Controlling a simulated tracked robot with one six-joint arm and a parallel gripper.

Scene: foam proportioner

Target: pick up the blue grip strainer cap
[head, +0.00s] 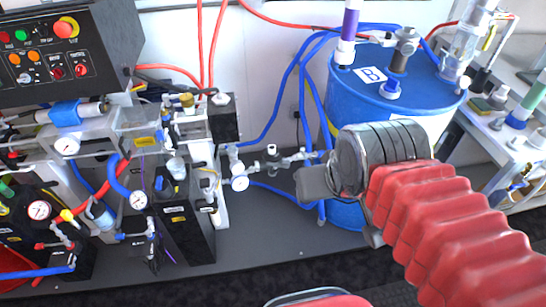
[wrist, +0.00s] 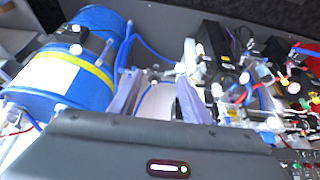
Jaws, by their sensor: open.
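A blue grip band (head: 65,113), which looks like the strainer cap, sits around a horizontal fitting under the control panel at the left of the head view. I cannot be sure which blue part in the wrist view is this cap. My gripper (wrist: 155,100) is open, with two pale fingers apart and nothing clearly between them. In the head view my arm reaches in from the right in front of the drum, well to the right of the blue grip. The fingertips are mostly hidden there.
A blue drum (head: 350,105) with fittings on its lid stands behind my arm. A control panel (head: 75,45) overhangs the piping at left. Red and blue hoses cross the middle. A white side table (head: 490,135) holds small parts at right. Grey floor between is fairly clear.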

